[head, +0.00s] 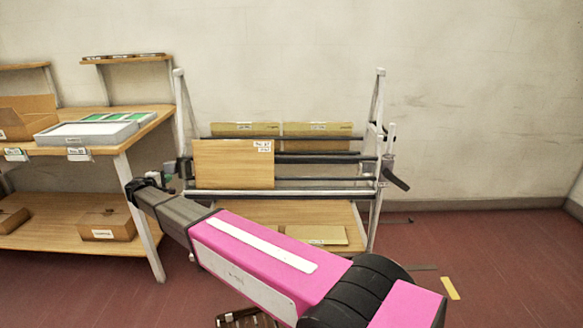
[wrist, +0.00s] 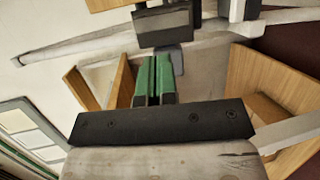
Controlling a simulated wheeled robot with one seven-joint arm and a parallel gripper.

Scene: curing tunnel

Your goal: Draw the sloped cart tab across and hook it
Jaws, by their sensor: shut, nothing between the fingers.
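The cart (head: 280,192) is a pale-framed rack with dark rails, standing against the wall. A dark tab (head: 397,180) slopes down to the right from its right side. Another dark fitting is at its left post, close to my gripper (head: 165,178). In the wrist view, a dark block (wrist: 162,24) with a small rounded grey tab (wrist: 176,58) lies just beyond my gripper's green fingers (wrist: 155,80). The fingers are together with nothing between them. I cannot tell whether they touch the grey tab. My arm hides part of the cart's lower left.
A wooden board (head: 233,164) with a label leans on the cart's front, with cardboard pieces behind. A workbench (head: 120,143) with a grey tray (head: 85,135) and boxes stands at the left. The floor right of the cart is mostly clear, with a yellow strip (head: 450,288).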

